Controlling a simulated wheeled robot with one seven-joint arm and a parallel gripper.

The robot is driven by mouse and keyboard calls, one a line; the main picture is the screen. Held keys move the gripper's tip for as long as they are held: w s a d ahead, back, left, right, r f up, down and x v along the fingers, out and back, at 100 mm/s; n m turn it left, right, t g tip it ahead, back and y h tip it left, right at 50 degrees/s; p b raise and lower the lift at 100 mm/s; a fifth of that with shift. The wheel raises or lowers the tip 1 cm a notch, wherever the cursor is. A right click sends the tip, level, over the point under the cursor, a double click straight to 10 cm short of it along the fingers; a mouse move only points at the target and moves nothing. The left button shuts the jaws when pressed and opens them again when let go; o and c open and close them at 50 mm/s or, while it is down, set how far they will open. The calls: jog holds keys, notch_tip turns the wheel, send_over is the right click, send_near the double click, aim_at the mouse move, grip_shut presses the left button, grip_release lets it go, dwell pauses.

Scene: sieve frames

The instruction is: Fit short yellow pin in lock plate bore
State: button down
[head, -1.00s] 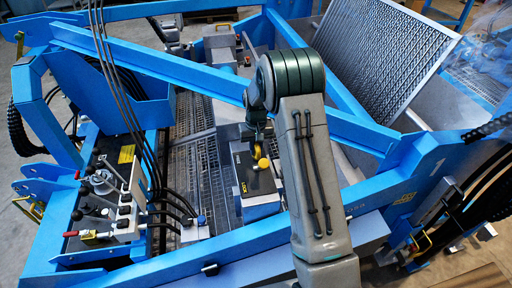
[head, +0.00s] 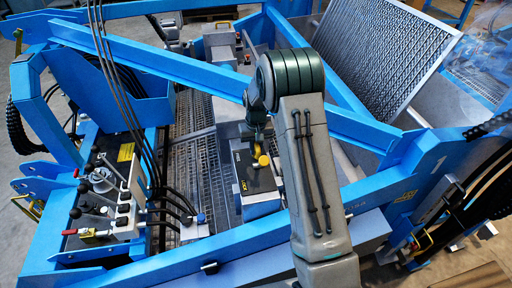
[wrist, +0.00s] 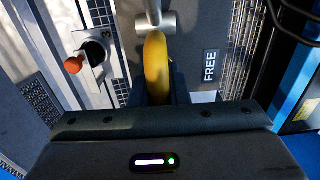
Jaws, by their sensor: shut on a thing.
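My gripper (head: 257,143) points down over the dark lock plate (head: 262,183) in the head view. It is shut on a yellow piece, which I take to be the short yellow pin (wrist: 157,66); in the wrist view this stands as a curved yellow band between the fingers. A grey metal cylinder (wrist: 155,22) lies just beyond it. A yellow rounded end (head: 263,160) shows just below my gripper in the head view. The plate has a FREE label (wrist: 209,66) right of the pin. I cannot see the bore, nor whether the pin is in it.
An orange knob (wrist: 73,65) beside a dark round opening sits at left in the wrist view. A blue beam (head: 160,65) crosses behind my arm. Black hoses (head: 115,85) and a lever panel (head: 105,190) stand to the left. Metal grating (head: 205,155) lies beside the plate.

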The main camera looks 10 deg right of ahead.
jog(key=shift+f+b, duration=0.35)
jog(key=shift+f, duration=0.25)
jog(key=c, duration=1.3)
grip_release()
notch_tip(320, 180, up, 14)
jog(key=shift+f+b, duration=0.1)
jog(key=shift+b, duration=0.2)
